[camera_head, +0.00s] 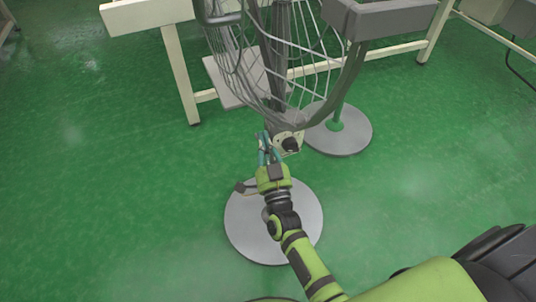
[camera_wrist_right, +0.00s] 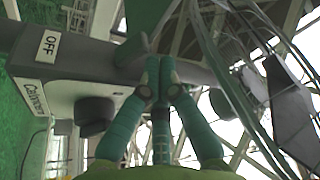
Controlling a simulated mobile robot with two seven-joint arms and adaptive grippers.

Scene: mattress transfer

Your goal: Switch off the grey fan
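The grey fan shows in the head view with its wire cage (camera_head: 318,62) at the top and its round grey base (camera_head: 240,232) on the floor. A small control box with a dark knob (camera_head: 290,144) sits below the cage. My right gripper (camera_head: 264,143) is beside the control box, left of the knob in the head view. Its teal fingertips (camera_wrist_right: 161,72) are together, with nothing visible between them. My left gripper is out of view.
Pale table frames (camera_head: 180,75) and a low white board (camera_head: 232,84) stand at the back. Green floor (camera_head: 90,190) is open at left.

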